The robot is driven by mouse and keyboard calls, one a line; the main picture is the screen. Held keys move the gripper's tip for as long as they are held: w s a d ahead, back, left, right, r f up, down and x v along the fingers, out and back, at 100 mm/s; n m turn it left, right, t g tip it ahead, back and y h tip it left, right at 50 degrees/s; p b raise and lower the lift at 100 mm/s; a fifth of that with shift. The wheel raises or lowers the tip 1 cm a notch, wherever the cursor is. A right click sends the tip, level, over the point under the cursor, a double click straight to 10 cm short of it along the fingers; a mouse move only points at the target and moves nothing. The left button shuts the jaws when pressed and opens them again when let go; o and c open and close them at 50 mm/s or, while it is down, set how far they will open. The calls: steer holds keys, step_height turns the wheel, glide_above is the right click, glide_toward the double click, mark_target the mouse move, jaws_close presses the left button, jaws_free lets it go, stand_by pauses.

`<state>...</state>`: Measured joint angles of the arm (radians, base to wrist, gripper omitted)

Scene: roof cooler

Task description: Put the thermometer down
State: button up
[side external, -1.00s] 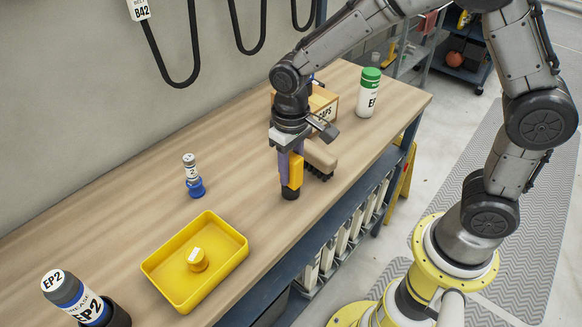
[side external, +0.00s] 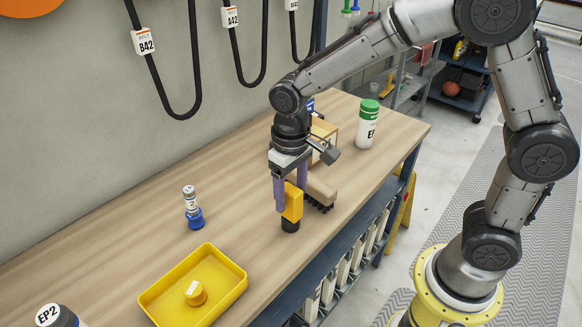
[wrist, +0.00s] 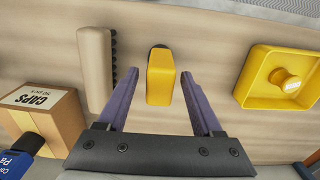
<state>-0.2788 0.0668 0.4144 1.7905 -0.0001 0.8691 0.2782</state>
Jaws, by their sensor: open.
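The thermometer, a yellow body with a black end, stands on the wooden bench below my gripper (side external: 289,205). Its yellow body (side external: 293,203) shows in the side view, and in the wrist view the yellow body (wrist: 160,77) lies between the two purple fingers. My gripper is open, with a gap on both sides of the thermometer in the wrist view (wrist: 160,95). The fingers still reach down alongside its upper part.
A yellow tray (side external: 233,275) holding a yellow round piece (side external: 196,293) is nearby. A brush (side external: 322,190) lies close by the thermometer. A CAPS box (side external: 325,138), a green-capped bottle (side external: 367,124) and a small blue-based bottle (side external: 192,208) stand on the bench (side external: 130,240).

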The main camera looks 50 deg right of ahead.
step_height(320, 180, up, 9)
steer(key=shift+r, duration=0.15)
steer(key=shift+s+r, duration=0.1)
steer(key=shift+r, duration=0.05)
steer(key=s+d+r+t, duration=0.1)
steer(key=s+d+t, duration=0.1)
steer(key=s+d, duration=0.3)
steer(key=s+d+r+t, duration=0.1)
steer(key=s+d+t, duration=0.2)
steer(key=s, duration=1)
steer(key=shift+s+d+r+t, duration=0.2)
steer(key=shift+d+r+t, duration=0.1)
steer(key=shift+d, duration=0.7)
